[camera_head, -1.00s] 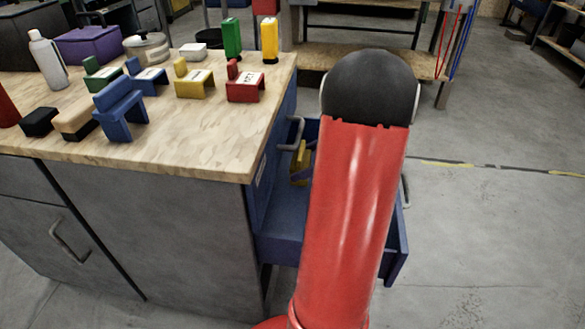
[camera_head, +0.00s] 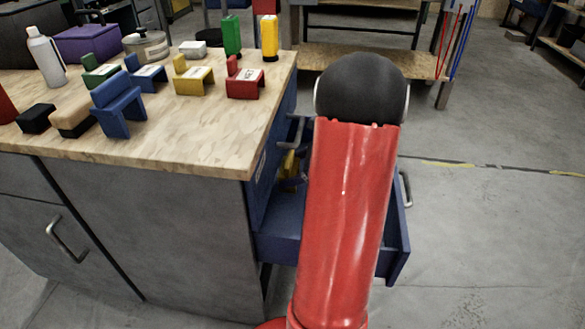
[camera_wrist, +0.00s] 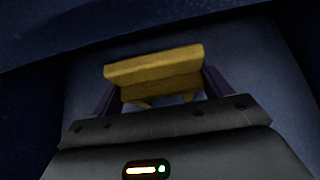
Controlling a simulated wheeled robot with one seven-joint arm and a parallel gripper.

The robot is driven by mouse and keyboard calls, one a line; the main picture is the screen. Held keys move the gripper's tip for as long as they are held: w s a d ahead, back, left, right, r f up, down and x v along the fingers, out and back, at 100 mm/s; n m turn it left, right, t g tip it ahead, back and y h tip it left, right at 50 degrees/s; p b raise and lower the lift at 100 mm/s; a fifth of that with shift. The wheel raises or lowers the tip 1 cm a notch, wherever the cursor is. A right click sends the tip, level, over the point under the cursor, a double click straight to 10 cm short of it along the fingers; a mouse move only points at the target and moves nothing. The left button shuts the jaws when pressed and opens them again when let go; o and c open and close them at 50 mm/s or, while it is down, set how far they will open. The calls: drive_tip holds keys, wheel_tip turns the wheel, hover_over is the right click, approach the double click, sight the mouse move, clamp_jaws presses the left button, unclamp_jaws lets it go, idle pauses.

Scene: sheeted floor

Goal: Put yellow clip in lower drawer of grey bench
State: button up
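A yellow clip (camera_wrist: 155,72) shows in the wrist view between the two purple fingers of my gripper (camera_wrist: 160,84), which appear closed against its sides. In the head view part of this clip (camera_head: 289,162) shows beside my red arm, over the open blue drawer (camera_head: 282,232). The drawer sticks out from the right side of the grey bench (camera_head: 160,235), below another handle. My arm hides much of its inside and most of my gripper. I cannot tell whether the clip touches the drawer floor.
The wooden bench top holds a second yellow clip (camera_head: 193,78), a red clip (camera_head: 245,80), blue and green clips, a white bottle (camera_head: 47,58) and a purple box (camera_head: 88,44). The upper drawer handle (camera_head: 295,130) is close to my arm. Clear floor lies to the right.

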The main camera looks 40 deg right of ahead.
drive_tip(key=o, duration=0.5)
drive_tip(key=shift+c, duration=0.2)
drive_tip(key=shift+r, duration=0.3)
drive_tip(key=p+v, duration=0.2)
drive_tip(key=v, duration=1)
drive_tip(key=shift+r, duration=0.3)
drive_tip(key=shift+s+d, duration=0.1)
